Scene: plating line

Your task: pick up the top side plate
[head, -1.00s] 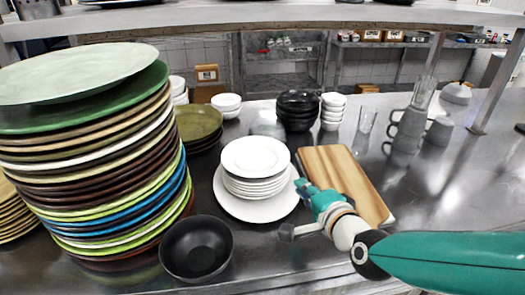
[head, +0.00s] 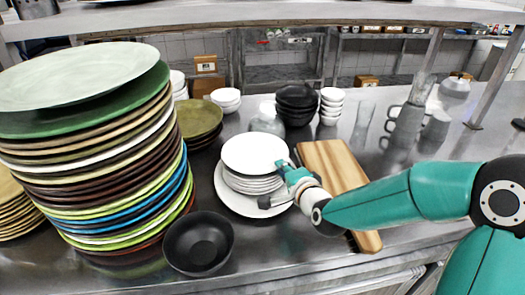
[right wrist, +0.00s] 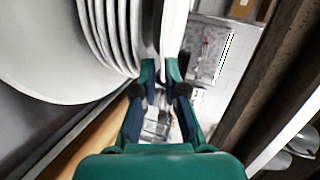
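The stack stands on a larger white plate (head: 226,201). My right gripper (head: 284,173) is at the right edge of the stack, by the top plate's rim. In the right wrist view the fingertips (right wrist: 160,72) lie either side of the top plate's rim (right wrist: 174,28), with the other plates (right wrist: 112,30) to the left. Whether the fingers press on the rim cannot be told. My left gripper is not in view.
A wooden board (head: 338,170) lies right of the stack, under my right arm. A black bowl (head: 198,243) is at the front left, beside a tall stack of coloured plates (head: 110,190). Black bowls (head: 297,105), white bowls (head: 332,103) and a glass jar (head: 267,121) stand behind.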

